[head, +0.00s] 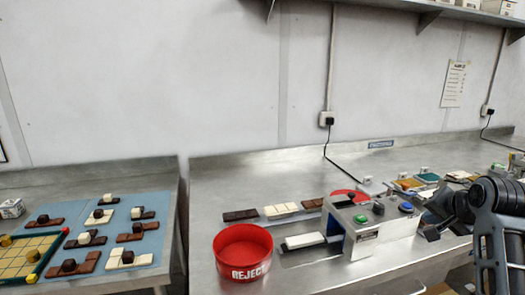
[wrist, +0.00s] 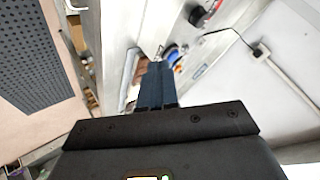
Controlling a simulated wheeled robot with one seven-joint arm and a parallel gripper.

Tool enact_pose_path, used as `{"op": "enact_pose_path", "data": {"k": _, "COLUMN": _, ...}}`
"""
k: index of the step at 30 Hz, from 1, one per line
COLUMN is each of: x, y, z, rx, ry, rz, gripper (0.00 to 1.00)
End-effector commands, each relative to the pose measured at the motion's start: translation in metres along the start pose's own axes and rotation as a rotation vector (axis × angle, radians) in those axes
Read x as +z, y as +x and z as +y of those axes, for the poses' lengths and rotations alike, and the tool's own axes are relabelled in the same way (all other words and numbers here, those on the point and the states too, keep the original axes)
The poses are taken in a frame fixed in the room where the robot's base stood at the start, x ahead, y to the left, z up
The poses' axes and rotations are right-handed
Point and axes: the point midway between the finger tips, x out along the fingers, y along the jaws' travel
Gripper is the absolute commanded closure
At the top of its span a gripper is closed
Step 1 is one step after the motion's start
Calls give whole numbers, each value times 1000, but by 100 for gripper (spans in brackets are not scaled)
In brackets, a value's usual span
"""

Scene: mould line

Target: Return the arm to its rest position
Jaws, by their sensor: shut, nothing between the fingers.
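My gripper (wrist: 158,68) shows in the wrist view with its two dark fingers pressed together and nothing between them. In the head view my dark arm stands at the right edge, and the gripper end (head: 432,234) appears to be just right of the grey machine. I cannot tell its exact height above the bench. The fingers point across the steel bench, apart from the chocolate bars.
A grey press-like machine (head: 376,230) with coloured buttons stands on the steel bench (head: 300,170). A red REJECT bin (head: 243,252) is at its left. Chocolate bars (head: 282,211) lie behind. A left table holds blue mats (head: 152,200) with chocolates. A shelf (head: 420,8) hangs above.

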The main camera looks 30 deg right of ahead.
Motion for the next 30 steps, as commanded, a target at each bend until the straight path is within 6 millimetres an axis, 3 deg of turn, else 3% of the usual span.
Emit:
{"op": "enact_pose_path", "data": {"k": 11, "x": 85, "y": 13, "z": 0, "rx": -72, "ry": -104, "rz": -3, "gripper": 100}}
{"op": "enact_pose_path", "data": {"k": 17, "x": 167, "y": 8, "z": 8, "rx": -144, "ry": -215, "rz": 6, "gripper": 100}}
{"op": "enact_pose_path", "data": {"k": 24, "x": 264, "y": -27, "z": 30, "rx": -246, "ry": -381, "rz": 33, "gripper": 100}}
{"op": "enact_pose_path", "data": {"k": 30, "x": 324, "y": -75, "z": 55, "rx": -335, "ry": -526, "rz": 63, "gripper": 100}}
